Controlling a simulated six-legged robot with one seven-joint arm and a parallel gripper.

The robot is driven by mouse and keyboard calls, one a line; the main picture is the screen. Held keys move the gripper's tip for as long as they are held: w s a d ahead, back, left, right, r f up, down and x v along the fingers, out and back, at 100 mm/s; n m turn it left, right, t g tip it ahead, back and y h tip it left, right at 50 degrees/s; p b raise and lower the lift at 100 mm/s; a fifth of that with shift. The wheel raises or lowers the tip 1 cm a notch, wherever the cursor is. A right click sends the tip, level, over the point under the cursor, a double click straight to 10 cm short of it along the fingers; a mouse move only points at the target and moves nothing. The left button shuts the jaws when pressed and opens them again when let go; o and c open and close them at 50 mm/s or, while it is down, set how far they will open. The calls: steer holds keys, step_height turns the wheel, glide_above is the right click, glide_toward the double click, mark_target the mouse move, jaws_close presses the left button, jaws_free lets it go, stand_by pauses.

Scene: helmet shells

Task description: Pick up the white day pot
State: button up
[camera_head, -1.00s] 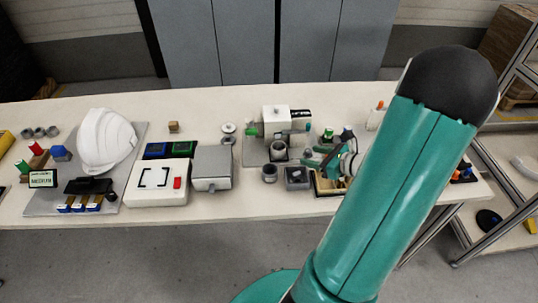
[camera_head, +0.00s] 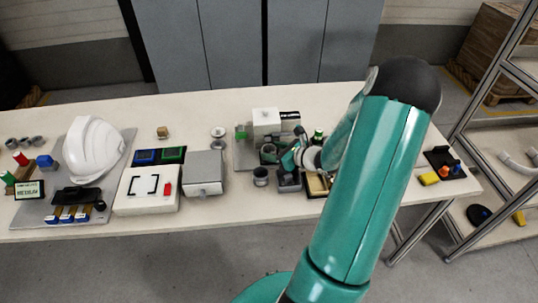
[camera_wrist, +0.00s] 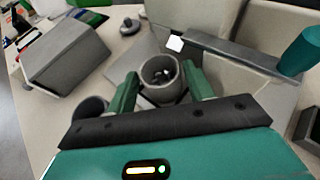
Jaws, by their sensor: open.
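A round grey pot (camera_wrist: 176,88) with a pale rim and small white bits inside stands between my gripper's fingers in the wrist view. It looks grey rather than white, so I cannot tell surely that it is the white day pot. My gripper (camera_wrist: 161,84) is open, with one green finger on each side of the pot; contact is not clear. In the head view my gripper (camera_head: 287,159) is beside the grey pot (camera_head: 268,153), which stands in front of a white box machine (camera_head: 266,120). My gripper partly hides that area.
A second dark grey cup (camera_head: 260,176) stands just in front. A grey box (camera_head: 204,172) and white panel (camera_head: 147,190) are left, with a white helmet shell (camera_head: 95,150) beyond. A dark tray (camera_head: 289,181) lies close by. The table's front edge is near.

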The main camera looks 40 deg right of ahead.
steer(key=shift+w+f, duration=0.25)
steer(key=shift+w, duration=0.2)
steer(key=shift+a, duration=0.1)
steer(key=c, duration=0.6)
steer(key=shift+s+r, duration=0.35)
steer(key=shift+r, duration=0.05)
steer(key=v, duration=0.5)
steer(key=r+v, duration=0.1)
steer(key=v, duration=0.9)
steer(key=shift+w+a+r, duration=0.1)
steer(key=shift+w+r, duration=0.15)
steer(key=shift+r, duration=0.15)
